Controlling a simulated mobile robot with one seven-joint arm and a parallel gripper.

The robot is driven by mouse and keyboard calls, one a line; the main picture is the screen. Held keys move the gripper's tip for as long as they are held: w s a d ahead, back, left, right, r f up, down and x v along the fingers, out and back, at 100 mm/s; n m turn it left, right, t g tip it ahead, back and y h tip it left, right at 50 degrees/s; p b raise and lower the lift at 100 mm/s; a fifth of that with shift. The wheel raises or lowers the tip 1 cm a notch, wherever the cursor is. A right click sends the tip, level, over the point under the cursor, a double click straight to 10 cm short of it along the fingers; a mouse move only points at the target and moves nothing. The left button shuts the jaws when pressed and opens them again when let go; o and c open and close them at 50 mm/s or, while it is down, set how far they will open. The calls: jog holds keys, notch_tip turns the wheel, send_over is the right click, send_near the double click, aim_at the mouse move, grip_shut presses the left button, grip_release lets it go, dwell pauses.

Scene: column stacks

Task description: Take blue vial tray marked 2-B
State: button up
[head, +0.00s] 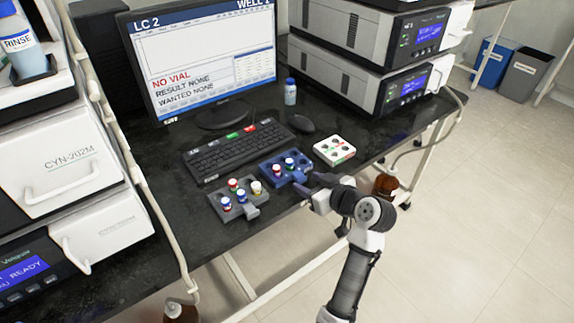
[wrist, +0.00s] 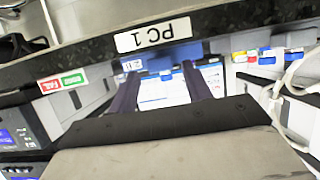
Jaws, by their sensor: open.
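The blue vial tray (head: 270,177) sits near the front edge of the black bench, with a red-capped and a blue-capped vial among those in it. In the wrist view the picture is upside down and the blue tray (wrist: 170,54) shows beyond the fingertips, with a small white label (wrist: 132,65) that seems to read 2-B. My gripper (head: 309,184) is at the tray's front side, by the bench edge. Its two dark fingers (wrist: 160,75) are apart with nothing clearly held between them. Whether they touch the tray or its handle cannot be told.
A grey tray (head: 233,212) with several vials is to the left, and a white tray (head: 334,151) is to the right. A keyboard (head: 238,152), mouse (head: 301,124) and monitor (head: 205,60) stand behind. A brown bottle (head: 385,184) is near my arm.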

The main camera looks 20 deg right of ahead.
jog(key=shift+x, duration=1.35)
jog(key=c, duration=0.9)
jog(key=shift+r, duration=0.2)
